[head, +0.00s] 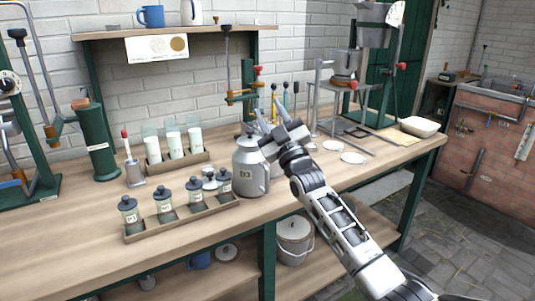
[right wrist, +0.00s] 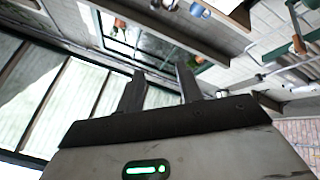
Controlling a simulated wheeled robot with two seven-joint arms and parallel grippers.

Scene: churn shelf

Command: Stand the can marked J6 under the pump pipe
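A grey metal can (head: 251,172) stands upright on the bench, left of my right arm. Its small label looks like D3 or b3, and I cannot read J6 on any can. My right gripper (head: 271,146) is at the upper right of this can in the head view; contact cannot be told. In the right wrist view its two fingers (right wrist: 160,88) stand apart with nothing between them. A green column (head: 97,142) at the left and a brass-coloured pipe fitting with a red handle (head: 243,96) at the back are pump-like. My left gripper is out of view.
A tray (head: 183,219) of dark-lidded jars lies before the can. Another rack (head: 180,163) holds white-filled glasses. A metal stand (head: 357,85), white discs (head: 353,158) and a bowl (head: 419,126) are at right. A lidded pail (head: 294,240) sits on the lower shelf. The front left bench is clear.

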